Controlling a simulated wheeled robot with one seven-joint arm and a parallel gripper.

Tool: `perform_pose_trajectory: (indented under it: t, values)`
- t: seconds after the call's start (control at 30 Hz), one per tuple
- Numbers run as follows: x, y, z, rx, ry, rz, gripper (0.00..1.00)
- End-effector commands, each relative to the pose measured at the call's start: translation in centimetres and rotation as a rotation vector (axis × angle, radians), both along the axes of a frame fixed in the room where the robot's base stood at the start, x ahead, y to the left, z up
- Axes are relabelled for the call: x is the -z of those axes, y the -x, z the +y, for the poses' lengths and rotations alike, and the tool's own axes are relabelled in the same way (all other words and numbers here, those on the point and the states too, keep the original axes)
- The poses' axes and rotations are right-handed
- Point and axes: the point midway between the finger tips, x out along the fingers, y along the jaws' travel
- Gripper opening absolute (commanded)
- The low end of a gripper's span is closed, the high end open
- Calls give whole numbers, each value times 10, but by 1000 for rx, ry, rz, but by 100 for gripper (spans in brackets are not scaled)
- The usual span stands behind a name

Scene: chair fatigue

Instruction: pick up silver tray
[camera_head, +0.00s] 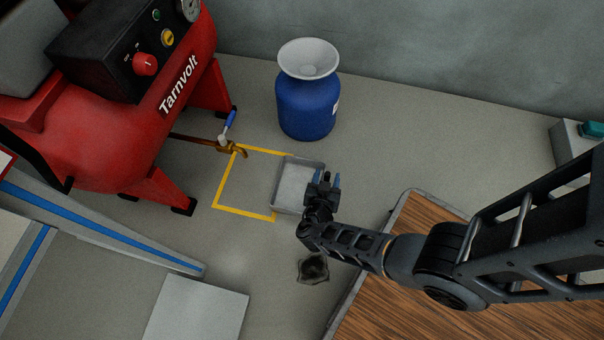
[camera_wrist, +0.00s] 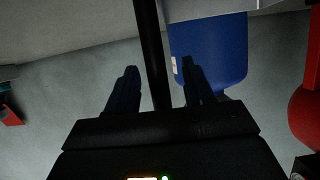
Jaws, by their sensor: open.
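The silver tray (camera_head: 287,189) is a shallow, square-cornered grey tray lying on the floor. It overlaps the right side of a yellow taped square. My gripper (camera_head: 323,180) is open and empty, over the tray's right part in the head view, and hides some of it. I cannot tell how high above the tray it is.
A blue drum (camera_head: 306,108) with a white funnel stands behind the tray, and also shows in the wrist view (camera_wrist: 222,55). A red compressor (camera_head: 110,120) with a brass drain valve (camera_head: 232,149) is at left. A wooden-topped surface (camera_head: 400,265) lies under my arm. A dark crumpled thing (camera_head: 313,270) lies on the floor.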

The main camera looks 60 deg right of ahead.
Motion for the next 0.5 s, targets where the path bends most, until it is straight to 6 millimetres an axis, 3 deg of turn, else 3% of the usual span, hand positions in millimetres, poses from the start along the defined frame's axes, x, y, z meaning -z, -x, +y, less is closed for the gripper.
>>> perform_pose_trajectory:
  t: [0.13,0.37,0.5]
  values:
    - [6,-4,-12,1,-1,1,52]
    - [6,-4,-13,-1,-1,1,52]
    - [6,-4,-13,-1,-1,1,41]
